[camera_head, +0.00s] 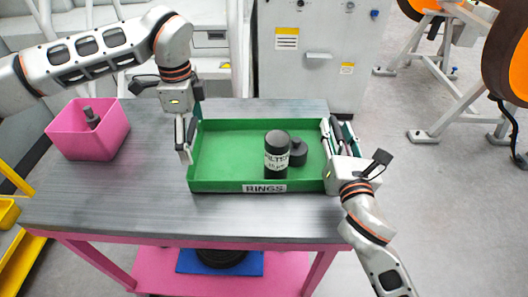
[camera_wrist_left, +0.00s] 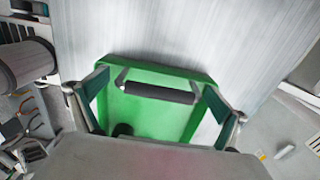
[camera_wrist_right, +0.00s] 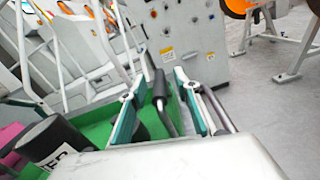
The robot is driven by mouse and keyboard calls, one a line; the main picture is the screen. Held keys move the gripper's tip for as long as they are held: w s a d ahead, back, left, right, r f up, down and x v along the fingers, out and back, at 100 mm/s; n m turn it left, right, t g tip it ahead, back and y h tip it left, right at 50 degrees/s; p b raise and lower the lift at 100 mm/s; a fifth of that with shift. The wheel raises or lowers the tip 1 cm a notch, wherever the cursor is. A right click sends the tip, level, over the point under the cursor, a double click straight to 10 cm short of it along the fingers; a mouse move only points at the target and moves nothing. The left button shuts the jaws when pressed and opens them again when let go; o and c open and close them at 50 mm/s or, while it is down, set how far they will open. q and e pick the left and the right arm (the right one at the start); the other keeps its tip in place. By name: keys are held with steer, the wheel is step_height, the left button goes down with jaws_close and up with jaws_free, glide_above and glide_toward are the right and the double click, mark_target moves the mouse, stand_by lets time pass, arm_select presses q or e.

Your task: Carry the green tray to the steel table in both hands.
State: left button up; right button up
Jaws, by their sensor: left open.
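The green tray (camera_head: 222,152) lies flat on a table (camera_head: 120,200) with a grey brushed top and pink frame. A black can with a white label (camera_head: 277,162) and a low black round part (camera_head: 298,152) stand in it. My left gripper (camera_head: 185,152) is open at the tray's left end. In the left wrist view, the tray's black handle bar (camera_wrist_left: 158,92) shows between its spread fingers (camera_wrist_left: 155,105). My right gripper (camera_head: 335,135) is at the right end. In the right wrist view, its fingers (camera_wrist_right: 158,105) stand either side of the other handle (camera_wrist_right: 160,90), with gaps showing.
A pink bin (camera_head: 88,135) with a dark part stands on the table at left. A blue mat (camera_head: 220,263) with a black round part lies on the lower shelf. A grey cabinet (camera_head: 310,50) stands behind. Orange wheels on stands (camera_head: 445,90) are at right, beyond clear floor.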

arm_select(q)
steer(key=c, duration=1)
arm_select(e)
jaws_close()
arm_select(q)
steer(key=c, duration=0.6)
steer(key=shift+r, duration=0.1)
arm_select(e)
steer(key=shift+r, duration=0.15)
arm_select(q)
steer(key=shift+r+p, duration=2.55)
steer(key=shift+r, duration=0.95)
arm_select(e)
steer(key=shift+r, duration=3.5)
arm_select(q)
steer(key=shift+w, duration=0.1)
